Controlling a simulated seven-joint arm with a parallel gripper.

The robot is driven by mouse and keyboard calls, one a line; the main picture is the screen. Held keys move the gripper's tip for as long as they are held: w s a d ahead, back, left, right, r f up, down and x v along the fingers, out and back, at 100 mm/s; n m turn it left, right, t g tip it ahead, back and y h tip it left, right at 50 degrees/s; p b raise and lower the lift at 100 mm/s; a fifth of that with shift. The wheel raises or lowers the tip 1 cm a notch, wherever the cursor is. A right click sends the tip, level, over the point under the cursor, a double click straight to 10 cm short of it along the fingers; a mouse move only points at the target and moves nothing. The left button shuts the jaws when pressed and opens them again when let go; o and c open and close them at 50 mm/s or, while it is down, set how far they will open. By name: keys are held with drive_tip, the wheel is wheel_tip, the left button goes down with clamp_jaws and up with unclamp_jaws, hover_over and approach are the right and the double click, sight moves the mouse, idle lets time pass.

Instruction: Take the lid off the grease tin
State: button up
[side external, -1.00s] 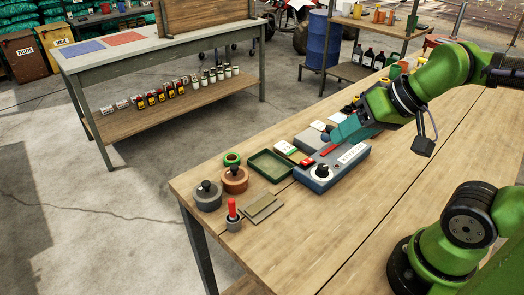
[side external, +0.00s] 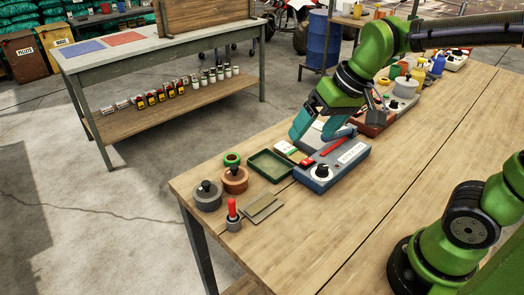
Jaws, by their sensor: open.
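Two round lidded tins stand at the near left corner of the wooden workbench (side external: 330,225). One is a grey tin (side external: 207,201) with a black knob on its lid. The other is a brown tin (side external: 235,186), also with a black knob on top. Which one is the grease tin I cannot tell; both look closed. My gripper (side external: 312,139) has teal fingers, spread apart and pointing down and left. It is above the far end of the blue-grey boxed device, to the right of and beyond both tins, touching neither.
Close to the tins are a green ring (side external: 232,159), a green tray (side external: 270,166), a red-handled tool in a small cup (side external: 233,215) and flat olive plates (side external: 263,206). A blue-grey device (side external: 333,171) with a knob lies right of the tray. The front bench is clear.

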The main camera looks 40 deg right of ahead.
drive_tip(key=w+a+f+n+g, duration=0.2)
drive_tip(key=w+a+n, duration=0.1)
drive_tip(key=w, duration=0.6)
drive_tip(key=n+g+h, duration=0.2)
drive_tip(key=n+g, duration=0.1)
drive_tip(key=n, duration=0.2)
hover_over(234, 166)
drive_tip(key=f, duration=1.2)
drive_tip(key=shift+s+d+f, duration=0.1)
drive_tip(key=shift+s+d, duration=0.05)
drive_tip(key=shift+s, duration=0.05)
drive_tip(key=shift+w+f, duration=0.15)
drive_tip(key=shift+f, duration=2.6)
drive_tip(key=c, duration=0.7)
